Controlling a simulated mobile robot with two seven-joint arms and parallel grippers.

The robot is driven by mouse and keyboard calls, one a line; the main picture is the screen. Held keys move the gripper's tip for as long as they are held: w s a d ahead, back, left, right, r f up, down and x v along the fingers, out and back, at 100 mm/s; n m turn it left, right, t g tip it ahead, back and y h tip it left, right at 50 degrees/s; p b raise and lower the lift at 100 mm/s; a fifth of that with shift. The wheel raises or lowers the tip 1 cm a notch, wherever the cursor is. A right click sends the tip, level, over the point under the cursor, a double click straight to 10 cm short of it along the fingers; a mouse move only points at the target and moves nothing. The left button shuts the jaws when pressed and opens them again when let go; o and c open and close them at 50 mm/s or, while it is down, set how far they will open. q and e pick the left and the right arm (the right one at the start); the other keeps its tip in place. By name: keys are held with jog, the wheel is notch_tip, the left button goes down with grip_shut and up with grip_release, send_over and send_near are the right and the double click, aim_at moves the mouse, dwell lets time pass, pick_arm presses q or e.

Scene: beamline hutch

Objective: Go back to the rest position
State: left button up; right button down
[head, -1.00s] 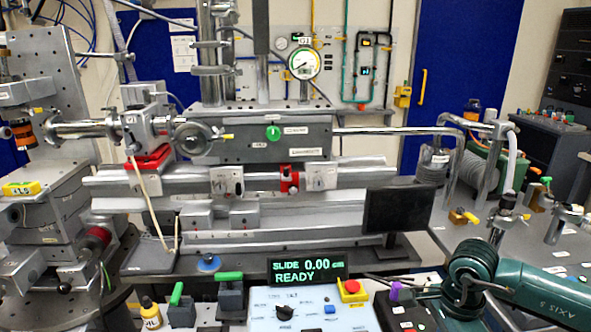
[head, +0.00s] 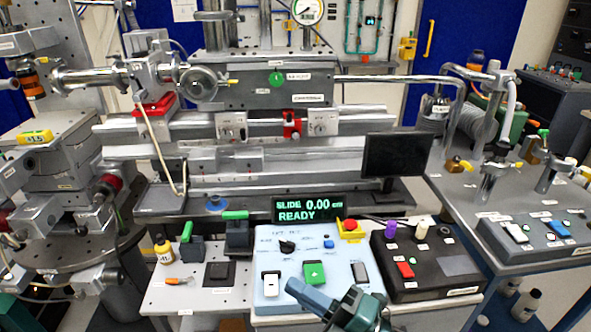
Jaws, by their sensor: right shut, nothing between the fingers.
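My right gripper (head: 352,303), with the teal links of my right arm, shows at the bottom edge of the head view, in front of the pale blue control box. It is shut with nothing in it. The lower part of the arm is cut off by the frame edge, and the fingers are hard to make out. My left gripper is not in view.
The pale blue control box (head: 264,246) has several switches and a red stop button (head: 350,225). A black box (head: 435,262) stands to its right. The display (head: 307,209) reads SLIDE 0.00 and READY. A small monitor (head: 392,155) stands behind. A side table (head: 460,195) is at the right.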

jog(key=d+f+m+t+h, duration=0.5)
jog(key=d+f+m+h, duration=0.3)
jog(key=m, duration=0.7)
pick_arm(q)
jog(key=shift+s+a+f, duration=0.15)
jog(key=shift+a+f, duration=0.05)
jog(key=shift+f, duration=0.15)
pick_arm(e)
jog(key=s+d+f+m+g+h, duration=0.2)
jog(key=s+f+m+h, duration=0.1)
jog(key=f, duration=0.4)
jog(key=s+d+f+m+g+h, duration=0.2)
jog(key=s+d+f+m+h, duration=0.1)
jog(key=s+f+m, duration=0.3)
jog(key=shift+d+f+m+g+h, duration=0.35)
jog(key=shift+f+m, duration=0.3)
jog(key=shift+m, duration=0.45)
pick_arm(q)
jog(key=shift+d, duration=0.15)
pick_arm(e)
jog(key=shift+a, duration=0.1)
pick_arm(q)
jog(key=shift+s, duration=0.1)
